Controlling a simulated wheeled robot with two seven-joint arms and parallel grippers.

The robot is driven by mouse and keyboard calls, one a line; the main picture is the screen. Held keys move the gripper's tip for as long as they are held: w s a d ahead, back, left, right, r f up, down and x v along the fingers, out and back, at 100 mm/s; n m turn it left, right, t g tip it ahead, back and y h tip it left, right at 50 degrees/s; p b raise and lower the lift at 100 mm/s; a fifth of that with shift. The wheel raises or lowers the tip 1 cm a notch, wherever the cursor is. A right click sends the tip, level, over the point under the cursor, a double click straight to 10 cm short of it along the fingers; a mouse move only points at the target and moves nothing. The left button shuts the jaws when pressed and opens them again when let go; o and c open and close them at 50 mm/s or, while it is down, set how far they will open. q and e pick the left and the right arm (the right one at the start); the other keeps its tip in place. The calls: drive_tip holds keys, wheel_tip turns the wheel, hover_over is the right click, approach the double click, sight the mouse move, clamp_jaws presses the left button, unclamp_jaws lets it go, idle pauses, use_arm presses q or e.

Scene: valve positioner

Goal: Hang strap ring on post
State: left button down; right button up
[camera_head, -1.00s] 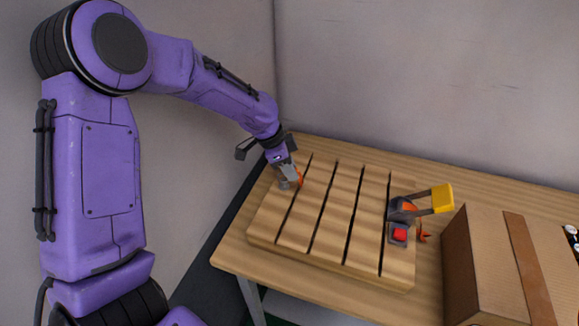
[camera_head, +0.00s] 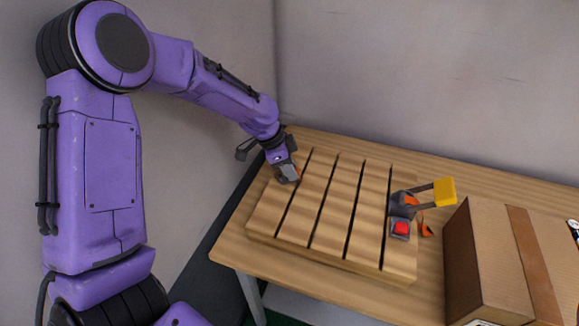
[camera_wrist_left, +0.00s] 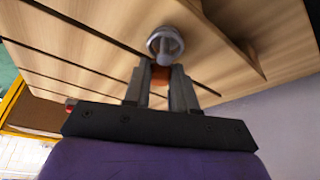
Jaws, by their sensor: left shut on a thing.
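My left gripper (camera_head: 290,176) is low over the far left corner of the slotted wooden board (camera_head: 342,262). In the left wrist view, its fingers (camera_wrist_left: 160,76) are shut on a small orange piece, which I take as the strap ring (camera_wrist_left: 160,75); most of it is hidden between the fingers. A grey post with a round base (camera_wrist_left: 167,45) stands on the board just beyond the fingertips. I cannot tell whether the ring is around the post or only beside it. In the head view, my gripper hides the post. My right gripper is not in view.
A grey device with a red button (camera_head: 401,228) and a yellow-ended lever (camera_head: 445,191) is on the board's right side, with orange parts beside it. A cardboard box (camera_head: 488,262) stands to its right. The middle of the board is clear. Walls rise behind the table.

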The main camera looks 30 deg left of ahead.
use_arm(q)
drive_tip(key=shift+f, duration=0.3)
drive_tip(key=c, duration=0.8)
unclamp_jaws()
drive_tip(key=shift+c, duration=0.2)
drive_tip(key=shift+r, duration=0.1)
drive_tip(key=shift+r, duration=0.4)
drive_tip(key=s+d+r+p, duration=0.7)
drive_tip(key=s+r+p, duration=0.3)
drive_tip(key=s+r, duration=0.2)
